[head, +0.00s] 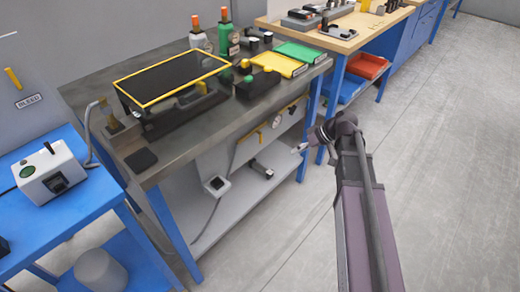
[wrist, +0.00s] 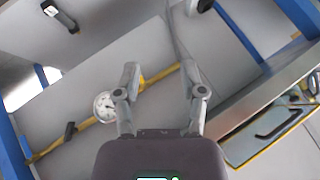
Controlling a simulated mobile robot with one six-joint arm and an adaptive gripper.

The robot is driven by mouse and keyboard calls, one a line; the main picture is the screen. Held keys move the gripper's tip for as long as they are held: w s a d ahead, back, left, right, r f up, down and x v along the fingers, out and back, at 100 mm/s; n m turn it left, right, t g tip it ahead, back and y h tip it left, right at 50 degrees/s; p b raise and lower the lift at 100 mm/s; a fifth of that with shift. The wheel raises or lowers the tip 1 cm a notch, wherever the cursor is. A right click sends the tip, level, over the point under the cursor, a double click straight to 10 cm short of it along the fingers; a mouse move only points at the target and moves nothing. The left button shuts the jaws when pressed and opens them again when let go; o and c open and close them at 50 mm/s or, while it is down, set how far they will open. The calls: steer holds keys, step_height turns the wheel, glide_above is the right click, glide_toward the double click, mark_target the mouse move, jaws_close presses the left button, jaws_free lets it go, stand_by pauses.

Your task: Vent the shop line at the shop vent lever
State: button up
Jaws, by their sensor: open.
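The shop line shows as a yellow pipe (wrist: 90,121) running across the wall under the grey workbench, with a white round gauge (wrist: 105,105) and a small black fitting (wrist: 70,130) on it. A yellow part (head: 261,133) beside the gauge (head: 277,122) also shows in the head view; I cannot tell for sure whether it is the vent lever. My gripper (wrist: 160,69) is open, with its two grey fingers apart. The yellow pipe appears between and behind the fingertips, and nothing is held. In the head view my gripper (head: 302,149) is beside the bench's front right leg.
Blue legs (head: 311,120) bound the opening. Floor at right is clear.

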steer(key=w+a+f+n+y+b, duration=0.1)
steer(key=w+f+n+y+b, duration=0.4)
steer(key=b, duration=0.5)
steer(key=n+t+y+b, duration=0.1)
steer(key=n+y+b, duration=0.3)
steer(key=b, duration=0.6)
glide_toward(261, 139)
steer(key=d, duration=0.4)
steer(key=shift+w+a+f, duration=0.2)
steer(key=shift+w+f, duration=0.05)
steer(key=shift+f, duration=0.15)
steer(key=shift+a, duration=0.15)
steer(key=a, duration=0.9)
steer(key=w+a, duration=0.1)
steer(key=a, duration=0.3)
steer(key=shift+a, duration=0.25)
steer(key=shift+c, duration=0.2)
